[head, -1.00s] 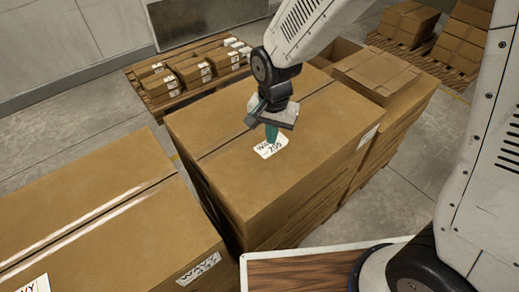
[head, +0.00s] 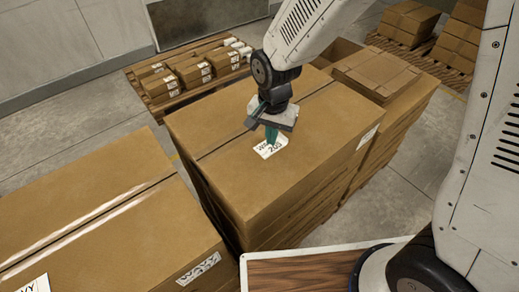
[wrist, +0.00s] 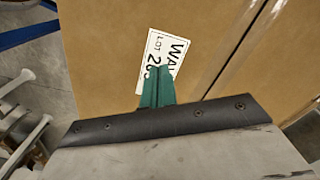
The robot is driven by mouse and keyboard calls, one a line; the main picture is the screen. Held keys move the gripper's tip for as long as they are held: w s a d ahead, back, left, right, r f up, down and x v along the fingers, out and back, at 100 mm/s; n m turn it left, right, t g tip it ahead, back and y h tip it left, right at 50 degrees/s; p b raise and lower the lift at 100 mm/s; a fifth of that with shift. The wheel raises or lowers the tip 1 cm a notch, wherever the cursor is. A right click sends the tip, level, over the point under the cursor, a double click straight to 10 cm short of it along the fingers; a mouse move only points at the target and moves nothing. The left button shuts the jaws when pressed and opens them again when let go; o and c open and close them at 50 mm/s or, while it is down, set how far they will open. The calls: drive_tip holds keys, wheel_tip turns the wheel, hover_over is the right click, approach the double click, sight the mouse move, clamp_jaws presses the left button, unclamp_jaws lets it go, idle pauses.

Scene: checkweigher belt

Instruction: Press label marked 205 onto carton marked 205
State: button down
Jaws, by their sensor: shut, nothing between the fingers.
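The label marked 205 (head: 265,150) is a white rectangle lying on top of a large brown carton (head: 250,190), on the near side of its tape seam. It also shows in the wrist view (wrist: 172,50), where its last digit is partly covered by my fingers. My gripper (head: 271,137) has green fingers that are shut with nothing between them. The fingertips are at the label, touching or just above it; I cannot tell which. In the wrist view my gripper (wrist: 157,70) points at the label's lower edge. No separate number is readable on the carton itself.
Another large carton (head: 100,225) with labels stands at the lower left. A pallet with several small labelled boxes (head: 190,72) is at the back. A wooden board with a white rim (head: 300,271) lies in front.

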drive_tip(key=shift+f, duration=0.5)
idle(0.5)
wheel_tip(320, 180, up, 7)
idle(0.7)
idle(0.3)
